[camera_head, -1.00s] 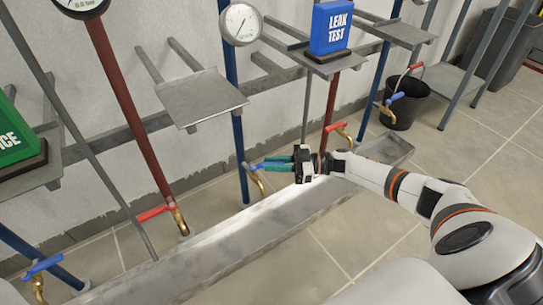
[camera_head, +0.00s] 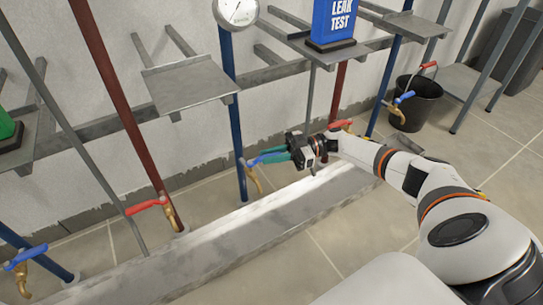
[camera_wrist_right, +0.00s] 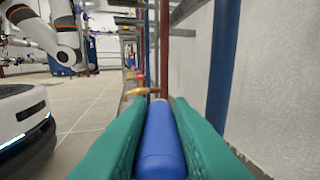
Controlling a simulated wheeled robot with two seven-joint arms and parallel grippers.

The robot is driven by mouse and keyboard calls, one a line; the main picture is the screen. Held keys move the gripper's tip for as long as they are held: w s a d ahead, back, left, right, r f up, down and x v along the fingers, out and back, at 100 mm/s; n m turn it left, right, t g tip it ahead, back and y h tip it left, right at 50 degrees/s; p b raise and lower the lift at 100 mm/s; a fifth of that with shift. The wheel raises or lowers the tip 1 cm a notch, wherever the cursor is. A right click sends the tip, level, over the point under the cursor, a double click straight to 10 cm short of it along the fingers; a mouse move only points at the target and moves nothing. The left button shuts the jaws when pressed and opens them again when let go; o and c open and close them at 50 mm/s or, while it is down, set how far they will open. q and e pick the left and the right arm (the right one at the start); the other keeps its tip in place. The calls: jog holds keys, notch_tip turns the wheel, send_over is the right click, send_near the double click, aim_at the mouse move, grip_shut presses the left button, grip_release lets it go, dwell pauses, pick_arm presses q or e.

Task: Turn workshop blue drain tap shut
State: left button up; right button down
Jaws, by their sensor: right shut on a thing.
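The blue drain tap's brass spout (camera_head: 256,181) hangs at the foot of a blue pipe in the middle of the head view. Its blue lever (camera_head: 257,160) points right from the pipe, into my right gripper. My right gripper (camera_head: 270,157) has teal fingers, shut on this lever from the right. In the right wrist view the blue lever (camera_wrist_right: 161,145) lies lengthwise between both teal fingers (camera_wrist_right: 160,130). The inner ends of the fingers hide part of the lever in the head view. I do not see my left gripper.
A long grey metal trough (camera_head: 225,240) runs on the floor below the taps. Red-handled taps (camera_head: 147,205) and a further blue one (camera_head: 25,257) stand on neighbouring pipes. A black bucket (camera_head: 416,104) stands at the right. Tiled floor in front is open.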

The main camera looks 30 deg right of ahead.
jog(key=c, duration=1.3)
grip_release()
jog(key=shift+d, duration=0.15)
jog(key=shift+s+d, duration=0.15)
jog(key=shift+d, duration=0.15)
jog(key=v, duration=1.1)
